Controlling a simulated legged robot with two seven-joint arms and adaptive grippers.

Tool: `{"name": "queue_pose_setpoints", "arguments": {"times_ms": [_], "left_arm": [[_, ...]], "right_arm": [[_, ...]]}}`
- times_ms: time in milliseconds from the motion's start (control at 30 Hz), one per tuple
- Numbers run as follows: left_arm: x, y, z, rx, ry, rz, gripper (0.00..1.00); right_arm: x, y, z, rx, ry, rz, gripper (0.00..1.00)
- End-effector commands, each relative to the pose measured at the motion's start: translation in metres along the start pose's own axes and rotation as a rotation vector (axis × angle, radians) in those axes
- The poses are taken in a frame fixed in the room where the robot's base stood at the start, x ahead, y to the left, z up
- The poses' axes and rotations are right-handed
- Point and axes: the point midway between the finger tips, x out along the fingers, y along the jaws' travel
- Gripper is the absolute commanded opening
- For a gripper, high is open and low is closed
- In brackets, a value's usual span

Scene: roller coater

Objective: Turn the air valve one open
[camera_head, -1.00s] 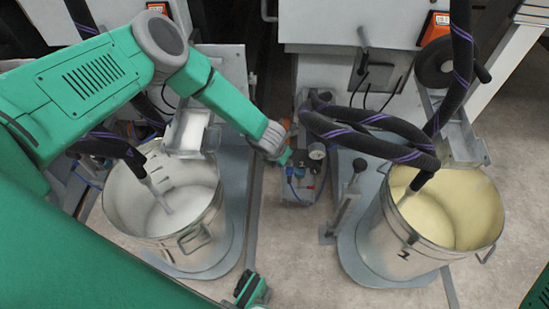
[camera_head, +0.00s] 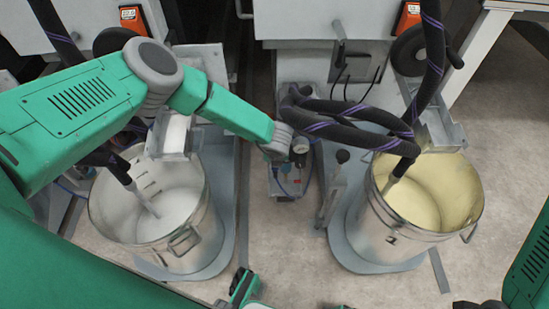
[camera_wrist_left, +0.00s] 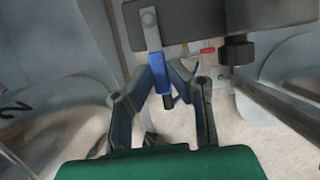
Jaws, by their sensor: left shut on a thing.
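The air unit (camera_head: 290,181) is a small box with blue and red parts, low on the floor between the two drums. A blue valve handle (camera_wrist_left: 160,86) hangs from a metal stem under a dark block in the left wrist view. My left gripper (camera_wrist_left: 172,82) has its two dark fingers on either side of this handle and is shut on it. In the head view my left arm reaches in from the left, and its wrist hides the fingers and handle. A small red handle (camera_wrist_left: 208,51) sticks out to the right of the blue one.
A steel drum with white contents (camera_head: 182,238) stands on the left, and one with yellowish contents (camera_head: 405,233) on the right. Thick black hoses (camera_head: 345,118) loop just beside my left wrist.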

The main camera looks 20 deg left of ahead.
Motion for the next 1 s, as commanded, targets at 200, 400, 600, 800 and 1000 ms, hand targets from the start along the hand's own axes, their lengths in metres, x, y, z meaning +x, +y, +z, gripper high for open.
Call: {"name": "queue_pose_setpoints", "arguments": {"times_ms": [200, 400, 600, 800, 1000], "left_arm": [[-0.003, -0.003, 0.013, -0.008, -0.02, -0.006, 0.0], [-0.003, -0.003, 0.013, -0.008, -0.02, -0.005, 0.34], [-0.002, -0.002, 0.009, -0.006, -0.013, -0.003, 0.34], [-0.005, -0.001, 0.007, -0.004, -0.009, -0.002, 0.34], [-0.034, -0.001, 0.008, -0.002, -0.011, -0.004, 0.34]], "right_arm": [[0.0, 0.0, 0.0, 0.0, 0.0, 0.0, 0.4], [0.0, 0.0, 0.0, 0.0, 0.0, 0.0, 0.4], [0.0, 0.0, 0.0, 0.0, 0.0, 0.0, 0.4], [-0.001, 0.0, 0.002, 0.0, 0.003, 0.0, 0.4], [-0.001, 0.0, 0.002, 0.0, 0.003, 0.0, 0.4]]}}
